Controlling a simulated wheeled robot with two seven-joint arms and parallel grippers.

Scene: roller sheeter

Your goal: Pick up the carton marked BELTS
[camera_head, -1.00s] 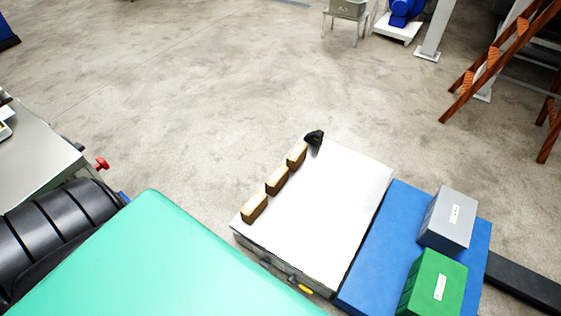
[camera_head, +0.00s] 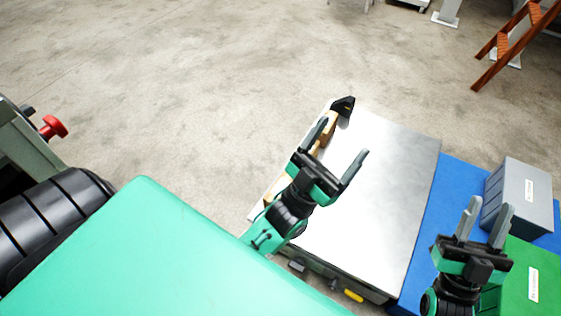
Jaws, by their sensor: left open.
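Two boxes with small white labels stand on a blue surface (camera_head: 412,262) at the right: a grey box (camera_head: 535,205) and, nearer, a green box (camera_head: 520,262). The label print is too small to read, so I cannot tell which is marked BELTS. My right gripper (camera_head: 489,210) is open with its fingers apart, in front of the boxes in the picture, hiding part of the green one. I cannot tell whether it touches either box. My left gripper (camera_head: 342,140) is open and appears empty above the metal-topped bench, left of the boxes.
The metal-topped bench (camera_head: 385,190) lies left of the blue surface. Wooden blocks (camera_head: 329,132) line its left edge, partly hidden by my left arm, with a black piece (camera_head: 343,106) at the far corner. A red knob (camera_head: 53,127) is far left. Open floor lies beyond.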

